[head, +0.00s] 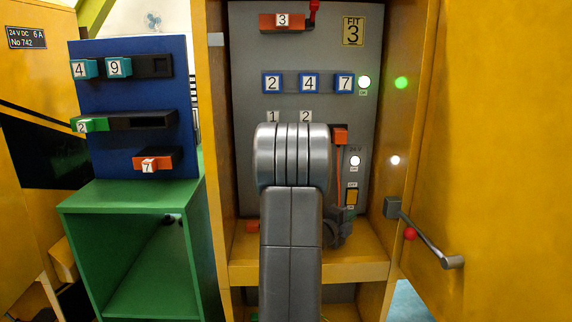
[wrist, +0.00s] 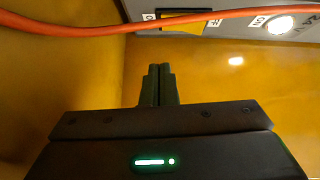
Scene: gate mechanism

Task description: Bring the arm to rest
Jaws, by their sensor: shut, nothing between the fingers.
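My arm stands upright in the middle of the head view and hides part of the grey panel (head: 370,60). My gripper (wrist: 157,70) shows in the wrist view with its two dark fingers together and nothing between them. Part of its dark body shows in the head view just right of my arm, inside the yellow cabinet above its ledge (head: 365,271). An orange cable (wrist: 190,20) crosses the wrist view beyond the fingers. In the head view the cable (head: 338,170) hangs from a red-orange plug (head: 340,136) on the panel.
The yellow door (head: 500,130) stands open at right, with a grey lever (head: 430,240). A yellow switch (head: 351,197) and lit white lamp (head: 355,160) are near my gripper. A green lamp (head: 364,83) glows. A blue board (head: 130,60) and green stand (head: 130,190) are at left.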

